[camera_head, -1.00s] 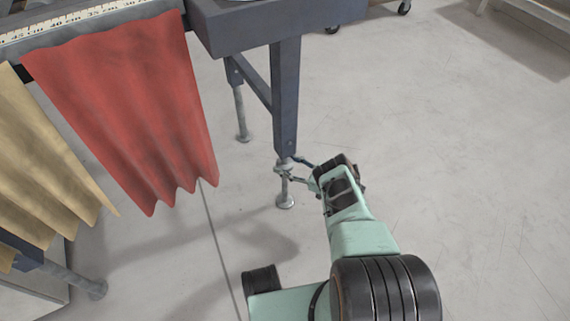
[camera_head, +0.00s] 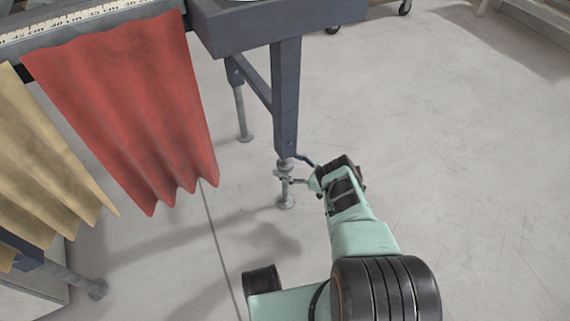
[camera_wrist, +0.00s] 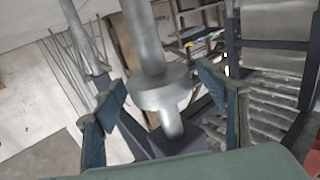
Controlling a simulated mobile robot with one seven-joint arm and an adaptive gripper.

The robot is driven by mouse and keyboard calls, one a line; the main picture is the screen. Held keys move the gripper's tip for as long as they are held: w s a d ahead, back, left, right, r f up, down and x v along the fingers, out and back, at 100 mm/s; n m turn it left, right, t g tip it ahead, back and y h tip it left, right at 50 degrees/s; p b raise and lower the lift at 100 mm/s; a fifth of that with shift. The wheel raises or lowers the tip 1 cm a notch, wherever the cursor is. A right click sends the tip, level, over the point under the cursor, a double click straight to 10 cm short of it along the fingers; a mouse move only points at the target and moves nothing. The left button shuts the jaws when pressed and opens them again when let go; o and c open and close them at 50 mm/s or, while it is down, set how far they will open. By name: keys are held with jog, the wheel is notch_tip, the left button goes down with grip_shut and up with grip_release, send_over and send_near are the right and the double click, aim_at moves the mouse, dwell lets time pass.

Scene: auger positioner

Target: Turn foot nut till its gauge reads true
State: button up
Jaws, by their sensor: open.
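The foot nut (camera_wrist: 160,91) is a grey round collar on a metal rod. In the head view the foot (camera_head: 285,201) stands on the floor under a dark blue table leg (camera_head: 286,105); the nut there is small and partly mixed with my fingers. My gripper (camera_head: 285,168) reaches in from the right at the leg's lower end. In the wrist view my gripper (camera_wrist: 163,98) is open, one finger on each side of the nut, with visible gaps. No gauge reading is legible; only a pale round edge (camera_head: 243,1) shows on the table, cut off by the frame.
A red curtain (camera_head: 130,115) and a tan curtain (camera_head: 45,165) hang at the left. Another leg with a foot (camera_head: 243,130) stands behind. A scale strip (camera_head: 85,18) runs along the upper left.

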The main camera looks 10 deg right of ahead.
jog(key=v, duration=1.2)
